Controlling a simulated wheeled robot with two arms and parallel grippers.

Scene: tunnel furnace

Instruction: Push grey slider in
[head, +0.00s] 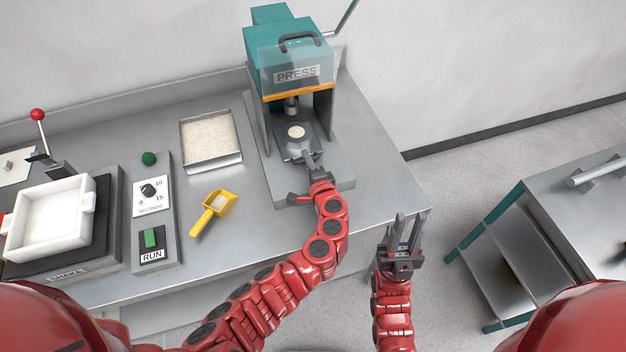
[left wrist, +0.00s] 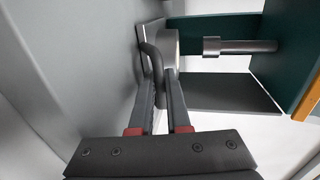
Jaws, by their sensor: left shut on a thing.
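The grey slider (head: 283,133) is a dark plate in the base of the teal press (head: 262,42). It carries a round cup (head: 297,132) with pale material, in front of and below the press ram (head: 291,104). My left gripper (head: 309,160) is at the slider's front. In the left wrist view, its fingers (left wrist: 163,80) are shut on the dark curved handle (left wrist: 150,58) of the slider. The ram (left wrist: 240,47) shows to the right of the cup (left wrist: 170,48) there. My right gripper (head: 406,228) is open and empty, off the bench's right edge.
The clear guard (head: 290,68) of the press is raised. A tray of pale powder (head: 209,139) and a yellow scoop (head: 213,211) lie left of the press. A control panel (head: 153,235) and a white box (head: 50,219) stand further left.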

